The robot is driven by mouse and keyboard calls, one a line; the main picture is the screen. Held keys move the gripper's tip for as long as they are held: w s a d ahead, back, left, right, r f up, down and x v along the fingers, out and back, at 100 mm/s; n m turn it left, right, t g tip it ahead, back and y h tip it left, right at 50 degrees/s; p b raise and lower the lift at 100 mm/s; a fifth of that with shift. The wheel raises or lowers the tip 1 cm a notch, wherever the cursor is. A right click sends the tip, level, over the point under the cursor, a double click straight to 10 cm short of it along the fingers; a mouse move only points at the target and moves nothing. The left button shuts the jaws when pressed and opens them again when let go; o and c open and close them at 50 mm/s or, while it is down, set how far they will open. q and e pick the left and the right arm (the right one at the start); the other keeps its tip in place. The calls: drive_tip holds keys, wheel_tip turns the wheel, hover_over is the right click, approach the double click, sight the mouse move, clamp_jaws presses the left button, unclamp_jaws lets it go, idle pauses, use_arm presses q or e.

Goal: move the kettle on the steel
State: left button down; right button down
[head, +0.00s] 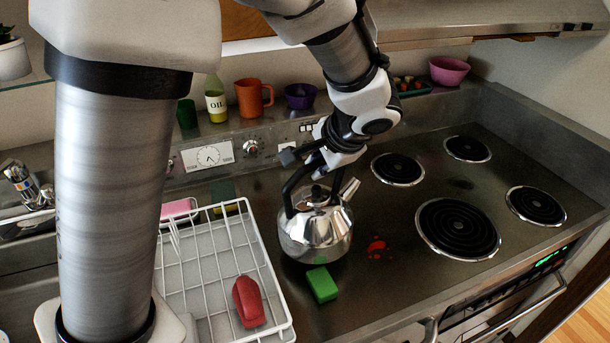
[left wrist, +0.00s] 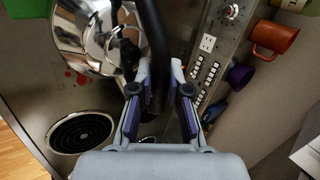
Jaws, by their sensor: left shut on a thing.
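The shiny steel kettle (head: 315,236) with a black handle is upright over the steel top, left of the coils and right of the white dish rack. I cannot tell whether its base touches the steel. It also shows in the left wrist view (left wrist: 88,35), at the upper left. My left gripper (head: 318,162) is at the kettle's black handle from above. In the left wrist view its two fingers (left wrist: 162,82) are on either side of the dark handle, shut on it. My right gripper is not in view.
A green sponge (head: 322,284) lies just in front of the kettle. A red spill (head: 377,248) is to its right. Several coil burners, one large (head: 458,229), fill the right side. The white rack (head: 283,322) holds a red item (head: 248,302). Cups and an oil bottle (head: 215,100) stand behind.

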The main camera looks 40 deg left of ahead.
use_arm(q)
drive_tip(key=w+a+f+p, duration=0.2)
drive_tip(key=w+a, duration=0.2)
drive_tip(key=a, duration=0.2)
drive_tip(key=w+a+f+p, duration=0.3)
drive_tip(key=w+a, duration=0.1)
drive_tip(key=a, duration=0.3)
drive_tip(key=shift+w, duration=0.2)
drive_tip(key=shift+a+f, duration=0.1)
drive_tip(key=c, duration=1.1)
unclamp_jaws()
drive_tip(key=shift+s, duration=0.15)
drive_tip(key=shift+c, duration=0.2)
drive_tip(key=b+v, duration=0.1)
drive_tip(key=v, duration=1.1)
